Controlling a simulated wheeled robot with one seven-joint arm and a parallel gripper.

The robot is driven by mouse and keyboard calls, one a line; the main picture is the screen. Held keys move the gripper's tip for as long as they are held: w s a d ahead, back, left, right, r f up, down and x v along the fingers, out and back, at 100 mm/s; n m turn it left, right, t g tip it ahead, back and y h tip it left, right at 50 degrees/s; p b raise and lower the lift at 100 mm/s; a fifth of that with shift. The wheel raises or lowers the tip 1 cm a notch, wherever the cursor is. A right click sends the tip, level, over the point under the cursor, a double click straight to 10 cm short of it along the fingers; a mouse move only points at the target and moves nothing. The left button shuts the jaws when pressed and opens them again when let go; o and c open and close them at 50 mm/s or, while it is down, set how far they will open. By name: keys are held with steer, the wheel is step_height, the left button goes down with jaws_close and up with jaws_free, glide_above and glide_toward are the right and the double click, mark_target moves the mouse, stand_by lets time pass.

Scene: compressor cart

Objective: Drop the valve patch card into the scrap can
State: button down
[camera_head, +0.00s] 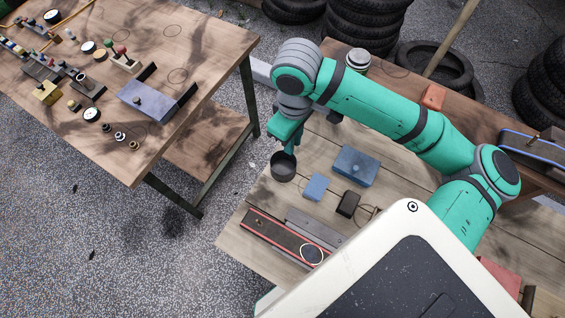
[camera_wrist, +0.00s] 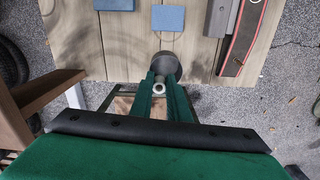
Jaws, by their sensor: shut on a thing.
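My gripper (camera_head: 290,148) is shut, with its fingertips pointing down at the mouth of a small dark round can (camera_head: 282,168), which appears to be the scrap can. In the wrist view the can (camera_wrist: 162,66) shows just beyond my fingertips (camera_wrist: 161,77). Whether the fingers touch its rim cannot be told. What I hold, seemingly the valve patch card, is mostly hidden by the fingers. A small pale ring (camera_wrist: 158,87) shows between them. The can is at the left edge of the plank bench (camera_head: 262,208).
On the bench are a small light-blue block (camera_head: 315,187), a larger blue box (camera_head: 356,166), a black block (camera_head: 348,204) and a red-edged bar (camera_head: 282,240). A separate wooden table (camera_head: 190,90) with several small parts stands left across a floor gap. Tyres (camera_head: 365,20) are stacked behind.

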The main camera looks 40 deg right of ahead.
steer(key=shift+f, duration=1.3)
steer(key=c, duration=1.6)
jaws_free()
steer(key=shift+r, duration=0.1)
step_height(320, 180, up, 11)
steer(key=shift+f, duration=0.2)
